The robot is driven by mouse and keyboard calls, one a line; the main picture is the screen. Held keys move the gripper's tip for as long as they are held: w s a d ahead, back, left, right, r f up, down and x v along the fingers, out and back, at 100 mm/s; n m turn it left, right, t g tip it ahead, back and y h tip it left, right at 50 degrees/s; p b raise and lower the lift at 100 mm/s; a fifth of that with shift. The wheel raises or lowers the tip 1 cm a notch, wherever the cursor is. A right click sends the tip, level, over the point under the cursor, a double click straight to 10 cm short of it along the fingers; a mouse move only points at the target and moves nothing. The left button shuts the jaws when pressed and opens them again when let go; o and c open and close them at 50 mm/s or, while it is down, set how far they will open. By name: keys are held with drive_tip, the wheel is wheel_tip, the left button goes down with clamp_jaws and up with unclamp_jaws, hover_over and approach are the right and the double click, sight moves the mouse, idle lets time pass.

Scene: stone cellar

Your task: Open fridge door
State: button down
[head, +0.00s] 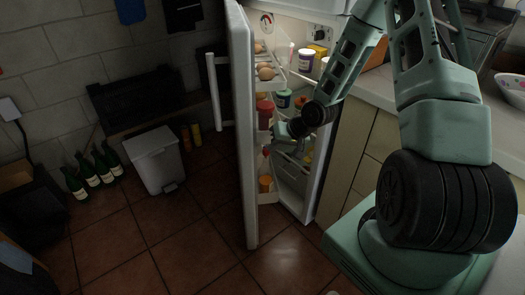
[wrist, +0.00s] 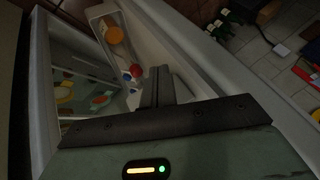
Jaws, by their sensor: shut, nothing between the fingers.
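The fridge door (head: 242,130) is swung wide open in the head view, standing out to the left of the fridge body (head: 309,190). Its long white handle (head: 214,92) is on the outer, left side. Eggs, jars and bottles show on the door's inner shelves and inside the fridge. My gripper (head: 272,141) is in the opening, on the inner side of the door, away from the handle. In the wrist view my gripper (wrist: 158,84) is shut and empty, with the door's inner face and shelf (wrist: 125,40) ahead. Whether it touches the door is hard to tell.
A grey pedal bin (head: 154,158) stands on the tiled floor to the left, with several green bottles (head: 92,168) beyond it. Floor between bin and door is clear. A cabinet with a worktop (head: 365,85) adjoins the fridge on the right.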

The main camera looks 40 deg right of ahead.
sight(247, 136)
drive_tip(key=shift+w+a, duration=0.5)
drive_tip(key=shift+a, duration=0.4)
drive_tip(key=shift+w+a, duration=0.45)
drive_tip(key=shift+a, duration=0.4)
drive_tip(key=shift+a, duration=0.1)
